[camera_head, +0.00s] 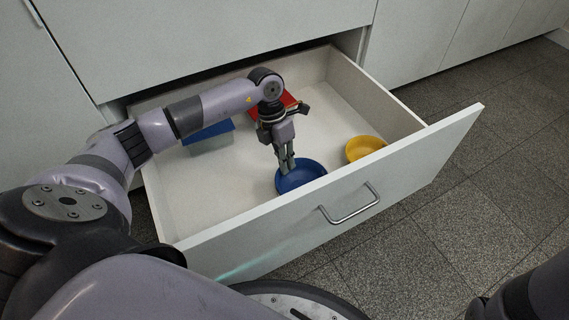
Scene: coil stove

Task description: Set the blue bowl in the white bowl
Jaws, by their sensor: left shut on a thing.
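The blue bowl (305,181) is inside the open drawer, close behind its front panel. My left gripper (287,170) points down into the bowl from above, with its fingers shut on the bowl's far-left part. The fingertips partly cover the bowl's inside, and I cannot tell whether the bowl touches the drawer floor. No white bowl shows in this view. My right gripper does not show; only a dark part of my body is at the lower right corner.
The drawer (235,190) is pulled out, with a metal handle (350,207) on its front. A yellow bowl (364,149) sits right of the blue bowl. A blue flat thing (209,134) and a red thing (288,99) lie farther back. Bare drawer floor lies between them.

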